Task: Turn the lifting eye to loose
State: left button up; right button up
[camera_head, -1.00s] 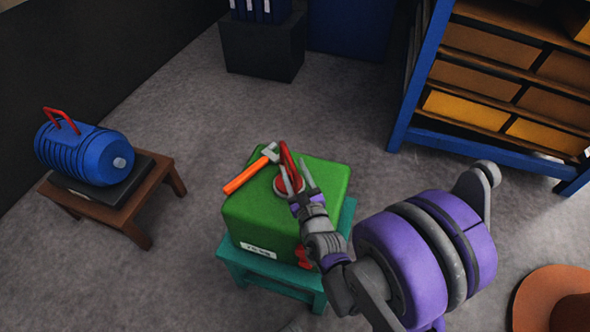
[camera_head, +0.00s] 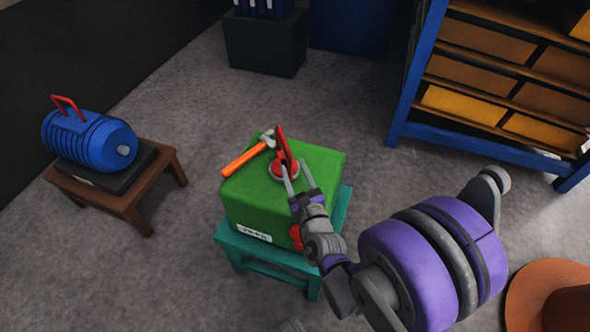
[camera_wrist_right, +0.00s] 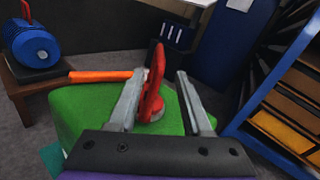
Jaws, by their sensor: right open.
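The red lifting eye (camera_head: 281,150) stands upright on a round base on top of the green casting (camera_head: 255,205). It also shows in the right wrist view (camera_wrist_right: 152,90), between the two fingers of my right gripper and just beyond them. My right gripper (camera_head: 299,178) is open, its fingertips near the base of the eye on the near side. In the right wrist view my right gripper (camera_wrist_right: 160,85) has a finger on either side of the eye; I cannot tell whether either touches it. My left gripper is not in view.
An orange-handled hammer (camera_head: 246,157) lies on the casting beside the eye. The casting sits on a teal stool (camera_head: 265,257). A blue motor (camera_head: 88,140) rests on a brown table (camera_head: 120,200) at left. A blue shelf (camera_head: 400,120) stands right; an orange hat (camera_head: 550,295) lies lower right.

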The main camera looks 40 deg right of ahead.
aim_at(282, 137)
jog(key=w+d+m+y, duration=0.1)
jog(key=w+m+y, duration=0.1)
jog(key=w+m, duration=0.1)
jog(key=w+d+m+g+y, duration=0.1)
jog(key=w+m+y, duration=0.1)
jog(key=w+m, duration=0.1)
jog(key=w+d+m+y+b, duration=0.1)
jog(key=w+d+m+y, duration=0.1)
jog(key=w+m, duration=0.2)
jog(key=shift+w, duration=0.75)
dwell(0.3)
grip_shut()
dwell(1.4)
